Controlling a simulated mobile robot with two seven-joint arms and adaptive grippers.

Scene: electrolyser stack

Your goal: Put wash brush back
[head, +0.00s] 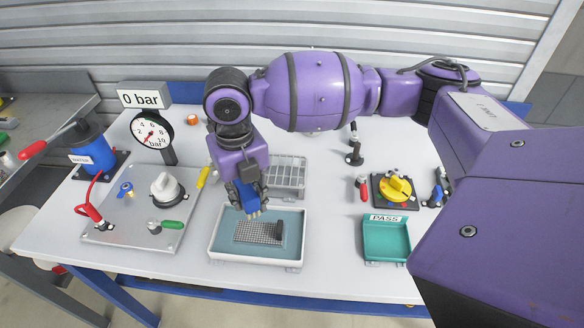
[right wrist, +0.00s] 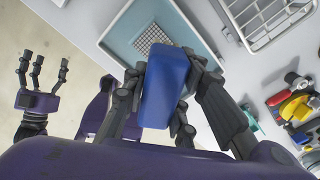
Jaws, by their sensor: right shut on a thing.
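My right gripper (head: 250,203) is shut on a blue block-shaped thing, which I take to be the wash brush (right wrist: 166,88). In the head view it is held over the back part of the white-rimmed wash tray (head: 214,250), and the fingers partly hide it. I cannot tell whether its lower end touches the tray. A grey mesh sheet (head: 252,234) lies in the tray, with a small dark upright piece (head: 279,231) at its right end. My left gripper (right wrist: 42,78) shows only in the right wrist view, with its fingers spread and empty.
A wire rack (head: 290,172) stands behind the tray. A green PASS tray (head: 386,240) and a yellow knob (head: 397,187) are at the right. White table shows between them.

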